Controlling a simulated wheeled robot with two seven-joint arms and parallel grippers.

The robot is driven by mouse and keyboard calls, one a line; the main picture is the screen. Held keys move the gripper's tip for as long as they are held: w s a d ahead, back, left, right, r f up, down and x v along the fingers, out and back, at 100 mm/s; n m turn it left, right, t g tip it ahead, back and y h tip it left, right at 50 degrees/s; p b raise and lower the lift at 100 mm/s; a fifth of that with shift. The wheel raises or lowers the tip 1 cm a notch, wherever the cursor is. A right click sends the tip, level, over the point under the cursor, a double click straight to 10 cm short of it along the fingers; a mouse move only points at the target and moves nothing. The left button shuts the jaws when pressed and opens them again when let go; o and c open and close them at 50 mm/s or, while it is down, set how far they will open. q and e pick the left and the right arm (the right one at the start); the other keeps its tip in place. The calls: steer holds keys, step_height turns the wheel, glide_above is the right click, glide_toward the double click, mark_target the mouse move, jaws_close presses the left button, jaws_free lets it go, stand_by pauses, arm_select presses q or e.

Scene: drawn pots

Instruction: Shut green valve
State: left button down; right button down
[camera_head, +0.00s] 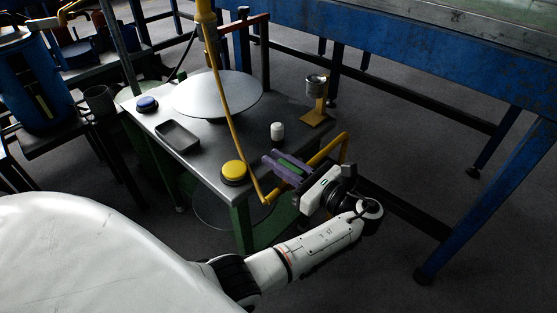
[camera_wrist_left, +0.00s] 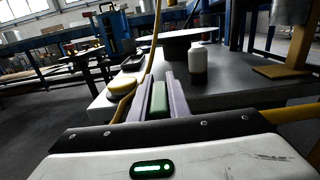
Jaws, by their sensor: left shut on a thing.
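The green valve (camera_head: 291,164) is by the yellow pipe (camera_head: 229,100) at the front right edge of the metal worktable. My left gripper (camera_head: 281,168) has purple fingers, one on each side of the green valve's handle, and is shut on it. In the left wrist view the green handle (camera_wrist_left: 159,100) stands between the two purple fingers (camera_wrist_left: 157,82), lengthwise along them. The fingers hide part of the valve, and where it joins the pipe cannot be seen. My right gripper is not in view.
A blue steel frame (camera_head: 490,175) stands at the right.

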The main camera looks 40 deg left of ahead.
arm_select(q)
steer(key=c, duration=1.7)
jaws_free()
steer(key=d, duration=0.5)
steer(key=shift+s, duration=0.15)
steer(key=d, duration=0.5)
steer(key=shift+s+d, duration=0.15)
steer(key=shift+s, duration=0.05)
